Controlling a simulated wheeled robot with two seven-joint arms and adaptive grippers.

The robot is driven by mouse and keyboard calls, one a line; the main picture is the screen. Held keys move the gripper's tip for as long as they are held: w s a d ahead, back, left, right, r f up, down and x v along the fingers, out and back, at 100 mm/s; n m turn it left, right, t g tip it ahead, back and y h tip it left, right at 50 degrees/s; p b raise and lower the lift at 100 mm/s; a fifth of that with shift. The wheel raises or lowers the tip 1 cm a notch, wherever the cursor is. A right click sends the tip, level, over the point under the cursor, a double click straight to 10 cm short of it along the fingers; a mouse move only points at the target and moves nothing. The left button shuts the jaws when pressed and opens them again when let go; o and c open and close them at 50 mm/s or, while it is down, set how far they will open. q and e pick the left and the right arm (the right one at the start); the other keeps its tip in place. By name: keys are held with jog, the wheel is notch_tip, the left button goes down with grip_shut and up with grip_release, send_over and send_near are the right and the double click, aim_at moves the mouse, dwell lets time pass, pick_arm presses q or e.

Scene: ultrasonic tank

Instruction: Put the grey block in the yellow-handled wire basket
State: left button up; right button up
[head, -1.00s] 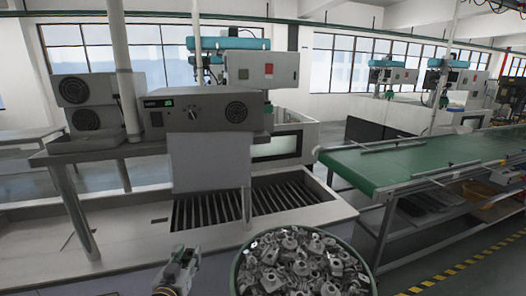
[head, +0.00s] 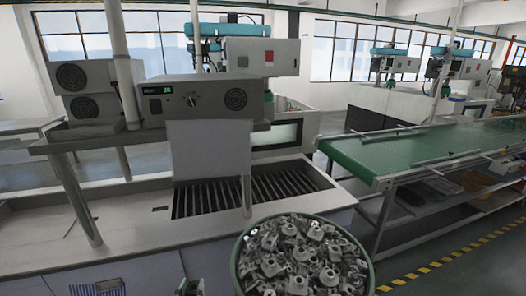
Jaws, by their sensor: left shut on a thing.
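My left gripper (head: 191,288) is at the bottom edge, just left of the round green bin, and mostly cut off by the frame. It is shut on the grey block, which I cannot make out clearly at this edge. I see no yellow-handled wire basket in this view. My right gripper is not in view.
The round green-rimmed bin (head: 238,277) is heaped with grey metal parts (head: 303,258). Behind it is a steel tank bench with a slatted opening (head: 215,197) below a grey control box (head: 195,100). A green conveyor (head: 400,152) stands at right. The bench's left top is clear.

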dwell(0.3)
pick_arm(q)
jog(key=shift+s+f, duration=0.15)
jog(key=shift+f, duration=0.4)
jog(key=shift+s+f, duration=0.15)
jog(key=shift+f, duration=0.4)
jog(key=shift+r, duration=0.15)
